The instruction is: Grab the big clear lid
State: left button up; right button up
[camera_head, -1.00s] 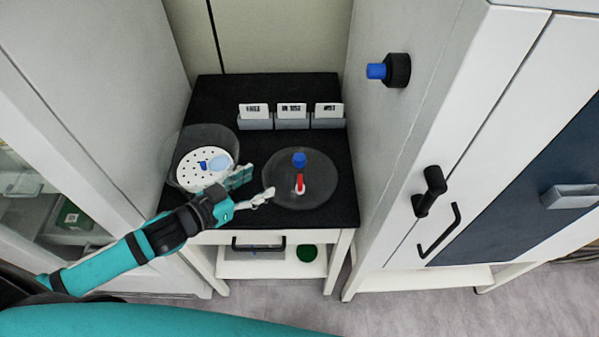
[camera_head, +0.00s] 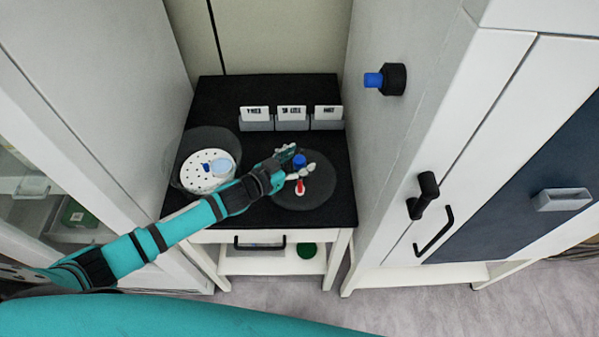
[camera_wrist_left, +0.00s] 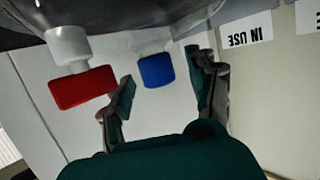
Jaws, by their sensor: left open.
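The big clear lid (camera_head: 318,192) lies as a round see-through disc on the right of the black table top. It carries a blue knob (camera_head: 299,160) and a red-tipped white fitting (camera_head: 299,187). My left gripper (camera_head: 300,162) is over the lid, with its fingers on either side of the blue knob. In the left wrist view, the open gripper (camera_wrist_left: 160,75) has the blue knob (camera_wrist_left: 156,71) between its fingertips, with gaps visible. The red tip (camera_wrist_left: 82,88) is just outside the left finger. The clear lid surface (camera_wrist_left: 125,12) fills the top edge.
A clear round vessel (camera_head: 176,172) with a perforated white plate (camera_head: 196,181) stands left of the lid. Several labelled cards in grey holders (camera_head: 291,125) stand behind it. A tall white cabinet (camera_head: 400,150) closes off the right side. A grey wall panel stands left.

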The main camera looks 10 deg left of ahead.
pick_arm(q)
jog(key=shift+w+d+f, duration=0.2)
jog(key=shift+w+d, duration=0.05)
jog(key=shift+w, duration=0.1)
jog(key=shift+s, duration=0.1)
jog(key=shift+c, duration=1.1)
grip_shut()
jog(key=shift+r, duration=0.15)
